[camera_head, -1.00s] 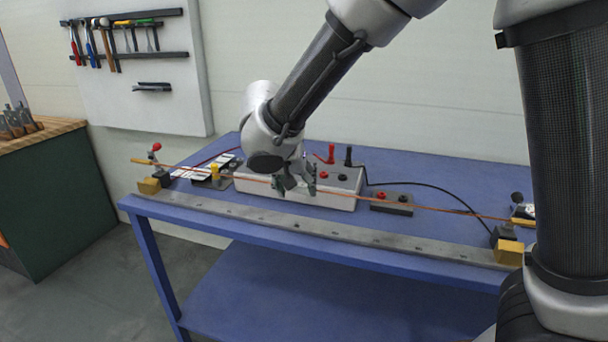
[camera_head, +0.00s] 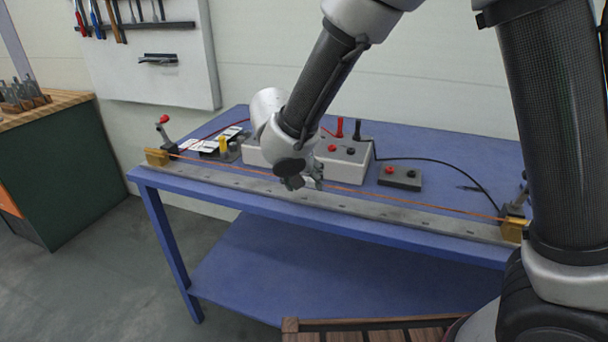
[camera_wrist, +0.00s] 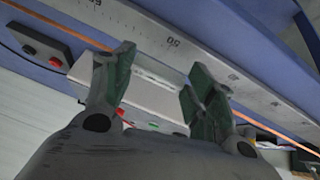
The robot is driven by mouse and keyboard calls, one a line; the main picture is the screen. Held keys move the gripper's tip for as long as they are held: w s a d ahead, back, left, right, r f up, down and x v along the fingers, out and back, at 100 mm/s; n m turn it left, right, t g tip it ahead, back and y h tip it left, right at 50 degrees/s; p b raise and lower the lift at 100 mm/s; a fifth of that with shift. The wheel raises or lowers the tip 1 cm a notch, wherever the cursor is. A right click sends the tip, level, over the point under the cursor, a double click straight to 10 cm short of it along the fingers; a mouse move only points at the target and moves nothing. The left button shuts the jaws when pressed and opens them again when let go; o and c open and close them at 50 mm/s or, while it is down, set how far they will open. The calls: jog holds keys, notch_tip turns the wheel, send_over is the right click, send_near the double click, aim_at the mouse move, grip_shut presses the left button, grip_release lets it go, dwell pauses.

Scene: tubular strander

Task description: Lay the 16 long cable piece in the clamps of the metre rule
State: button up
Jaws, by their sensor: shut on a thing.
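The long copper-orange cable piece (camera_head: 400,199) runs nearly straight along the metre rule, with its ends at the brass blocks. My gripper (camera_head: 303,183) is at mid-length, shut on the cable; the wrist view shows the cable leaving on both sides of my fingers (camera_wrist: 150,82). The grey metre rule (camera_head: 235,181) lies along the front edge of the bench. The left clamp (camera_head: 167,135) has a raised lever with a red knob beside a brass block (camera_head: 157,157). The right clamp (camera_head: 516,205) stands by another brass block (camera_head: 514,229), partly hidden by my arm. I cannot tell whether the cable ends are seated.
A white box (camera_head: 343,160) with red and black terminals stands behind my gripper. A small dark terminal block (camera_head: 400,178) and black lead (camera_head: 455,165) lie right of it. A slatted wooden surface (camera_head: 375,325) shows at the bottom.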

jog(key=o, duration=1.3)
jog(key=shift+c, duration=0.2)
